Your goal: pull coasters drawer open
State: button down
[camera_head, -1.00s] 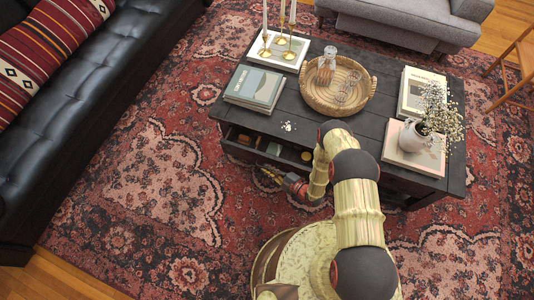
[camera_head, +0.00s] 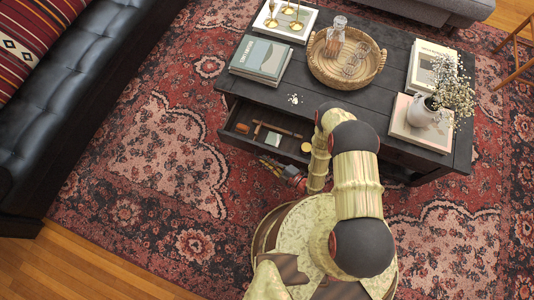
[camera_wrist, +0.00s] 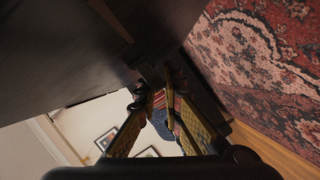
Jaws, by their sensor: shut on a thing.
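The drawer (camera_head: 232,141) of the dark coffee table stands partly pulled out on the table's near left side. Inside it I see a pale square piece (camera_head: 273,140), thin wooden sticks (camera_head: 278,130), a small orange-brown piece (camera_head: 242,128) and a round gold piece (camera_head: 306,148). My gripper (camera_head: 266,161) is low at the drawer's front, shut on what seems to be its handle. In the wrist view my fingers (camera_wrist: 158,92) converge at a dark front, where the grip itself is hard to make out.
The coffee table (camera_head: 385,95) bears books (camera_head: 262,60), a round woven tray (camera_head: 318,70) with a glass decanter (camera_head: 337,28), and a white vase (camera_head: 421,110) with flowers. A black sofa (camera_head: 75,90) stands at left. Patterned rug (camera_head: 180,150) lies clear between.

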jog(key=c, duration=2.2)
grip_release()
jog(key=shift+r, duration=0.5)
jog(key=o, duration=0.7)
jog(key=r, duration=0.5)
jog(key=shift+w+r, duration=0.25)
notch_tip(320, 180, up, 2)
jog(key=shift+s+r, duration=0.1)
jog(key=shift+s, duration=0.05)
jog(key=c, duration=0.7)
jog(key=shift+s+r, duration=0.1)
jog(key=shift+r, duration=0.55)
